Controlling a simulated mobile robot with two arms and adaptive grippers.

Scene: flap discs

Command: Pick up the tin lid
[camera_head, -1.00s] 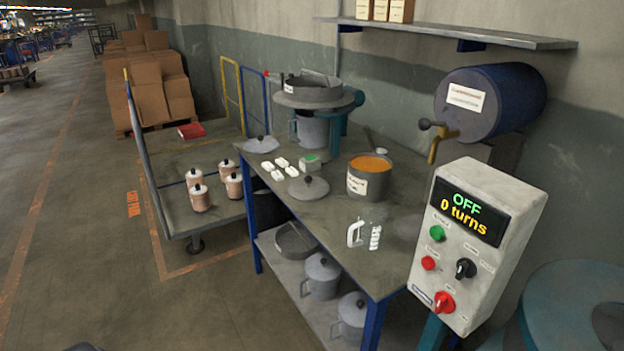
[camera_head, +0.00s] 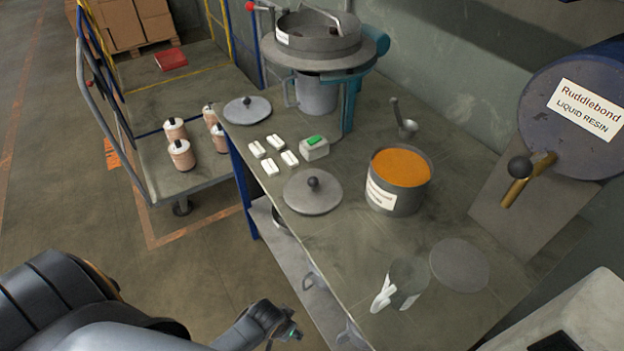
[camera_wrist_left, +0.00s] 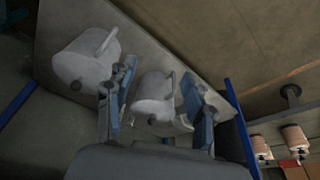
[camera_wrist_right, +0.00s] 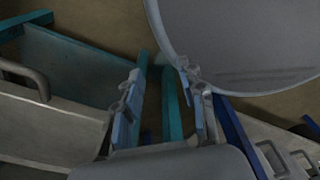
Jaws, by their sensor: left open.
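A round grey lid with a dark knob (camera_head: 312,193) lies flat on the workbench, left of a grey tin of orange material (camera_head: 399,178). A second knobbed grey lid (camera_head: 247,110) lies near the bench's left edge. I cannot tell which is the tin lid. My left arm comes in at the lower left of the head view, below and apart from both lids.
White blocks (camera_head: 270,167) and a green-topped box (camera_head: 314,148) lie behind the nearer lid. A clear container with a white piece (camera_head: 383,295) and a flat grey disc (camera_head: 459,265) occupy the front.

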